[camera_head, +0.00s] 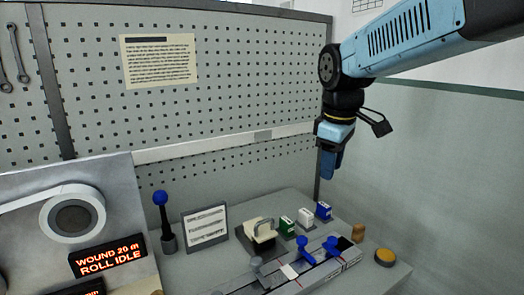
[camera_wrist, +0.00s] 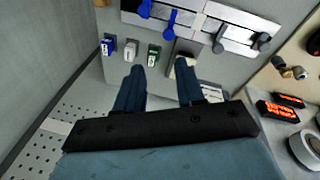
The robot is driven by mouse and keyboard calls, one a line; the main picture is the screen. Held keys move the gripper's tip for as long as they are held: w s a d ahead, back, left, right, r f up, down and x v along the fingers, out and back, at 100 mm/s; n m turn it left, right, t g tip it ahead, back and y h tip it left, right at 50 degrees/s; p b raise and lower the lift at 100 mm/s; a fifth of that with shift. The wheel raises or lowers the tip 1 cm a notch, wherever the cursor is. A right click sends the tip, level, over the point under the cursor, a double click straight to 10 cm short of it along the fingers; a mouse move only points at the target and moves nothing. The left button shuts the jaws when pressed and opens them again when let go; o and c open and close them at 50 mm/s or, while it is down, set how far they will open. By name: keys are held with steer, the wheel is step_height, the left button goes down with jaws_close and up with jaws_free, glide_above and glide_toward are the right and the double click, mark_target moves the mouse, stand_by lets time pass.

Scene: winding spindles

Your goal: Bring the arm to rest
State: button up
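My blue gripper (camera_head: 329,166) hangs from my light-blue arm at the right of the head view, pointing down. It is in the air above the back right of the grey bench (camera_head: 213,267), apart from everything on it. In the wrist view its two fingers (camera_wrist: 159,68) stand apart with nothing held between them.
Blue (camera_head: 287,227), white (camera_head: 306,217) and green boxes stand below my gripper. In front is a rail (camera_head: 327,268) with blue-handled sliders. The left display (camera_head: 108,256) reads "WOUND 20 m ROLL IDLE".

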steer(key=s+d+f+m+t, duration=0.2)
steer(key=s+d+m+t, duration=0.1)
steer(key=s+d+m, duration=0.5)
steer(key=shift+s+f+m, duration=0.35)
steer(key=shift+s+m, duration=1.05)
steer(key=shift+s, duration=0.7)
steer(key=shift+d, duration=0.1)
